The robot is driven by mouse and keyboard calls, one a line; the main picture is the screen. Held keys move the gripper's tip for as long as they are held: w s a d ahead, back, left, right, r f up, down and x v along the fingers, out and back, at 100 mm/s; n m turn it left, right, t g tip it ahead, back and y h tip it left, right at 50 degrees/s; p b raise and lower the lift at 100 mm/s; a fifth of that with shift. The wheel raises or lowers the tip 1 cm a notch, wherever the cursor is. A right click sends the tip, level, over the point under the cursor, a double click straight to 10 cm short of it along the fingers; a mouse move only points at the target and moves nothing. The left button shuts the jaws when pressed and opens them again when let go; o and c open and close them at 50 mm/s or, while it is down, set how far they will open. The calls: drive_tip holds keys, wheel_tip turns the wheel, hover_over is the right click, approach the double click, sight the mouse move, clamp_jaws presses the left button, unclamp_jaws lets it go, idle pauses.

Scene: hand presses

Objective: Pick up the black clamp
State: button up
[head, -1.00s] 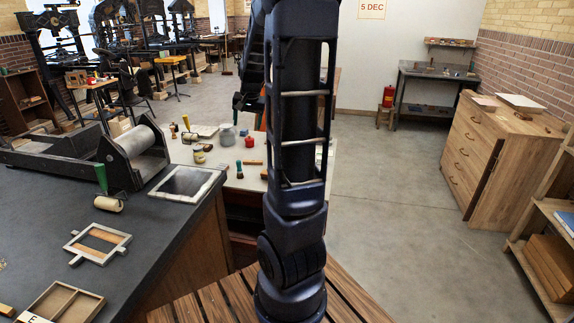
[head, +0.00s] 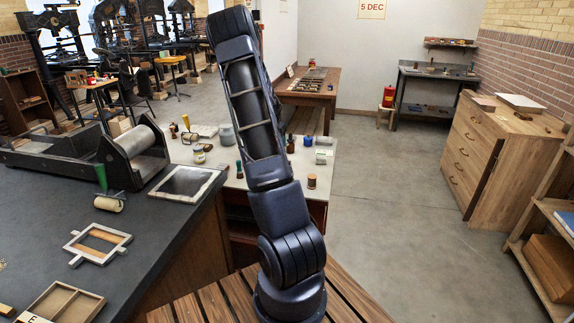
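I cannot make out a black clamp in the head view. My arm rises through the middle of the picture and leans to the left at its top. It hides part of the pale-topped table (head: 272,213) behind it. My gripper does not show clearly; the far part of my arm is behind the upper link, so I cannot see what the fingers hold.
A dark bench (head: 165,230) at left bears a roller press (head: 140,150), a wooden frame (head: 97,244) and a divided tray (head: 62,305). The pale table holds small jars and a blue can (head: 307,141). A wooden cabinet (head: 490,150) stands right. The floor between is clear.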

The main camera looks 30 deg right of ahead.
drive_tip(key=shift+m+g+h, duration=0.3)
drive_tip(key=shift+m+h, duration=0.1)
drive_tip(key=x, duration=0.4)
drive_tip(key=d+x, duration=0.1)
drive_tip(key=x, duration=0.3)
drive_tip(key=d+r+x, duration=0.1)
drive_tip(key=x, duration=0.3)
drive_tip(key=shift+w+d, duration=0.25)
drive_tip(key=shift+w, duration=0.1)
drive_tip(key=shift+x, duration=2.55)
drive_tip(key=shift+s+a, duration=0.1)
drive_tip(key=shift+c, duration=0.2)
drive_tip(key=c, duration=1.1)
